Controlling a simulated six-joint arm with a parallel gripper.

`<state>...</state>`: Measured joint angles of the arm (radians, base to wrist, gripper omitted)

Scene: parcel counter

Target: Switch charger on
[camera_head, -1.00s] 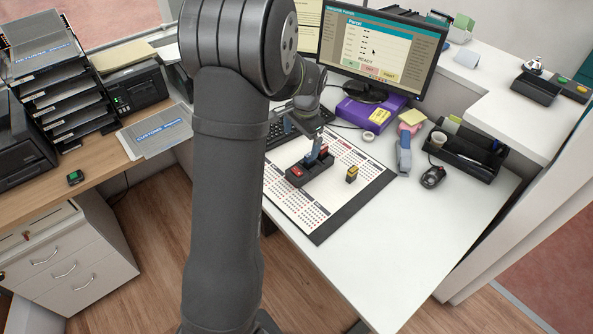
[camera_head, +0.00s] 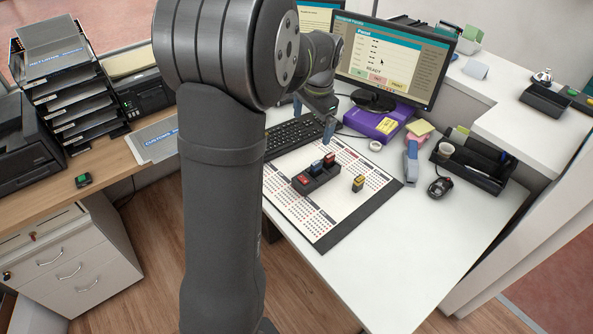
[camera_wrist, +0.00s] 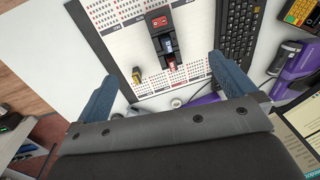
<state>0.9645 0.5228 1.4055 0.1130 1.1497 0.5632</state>
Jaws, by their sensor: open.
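The charger (camera_head: 318,181) is a black block on the desk mat. On it are a red rocker switch (camera_head: 303,180) at the near end, a blue piece (camera_head: 316,165) in the middle and a red piece (camera_head: 329,158) at the far end. In the wrist view the switch (camera_wrist: 160,22) has small white marks; which way it is tipped is too small to tell. A yellow block (camera_head: 358,183) stands apart, right of the charger. My gripper (camera_head: 314,118) is open and empty, above the desk beyond the charger. Its spread blue fingers (camera_wrist: 162,68) show in the wrist view.
A keyboard (camera_head: 292,136) lies behind the printed mat (camera_head: 325,235). A mouse (camera_head: 440,187) and a black organiser (camera_head: 470,165) are at the right. The desk front is clear.

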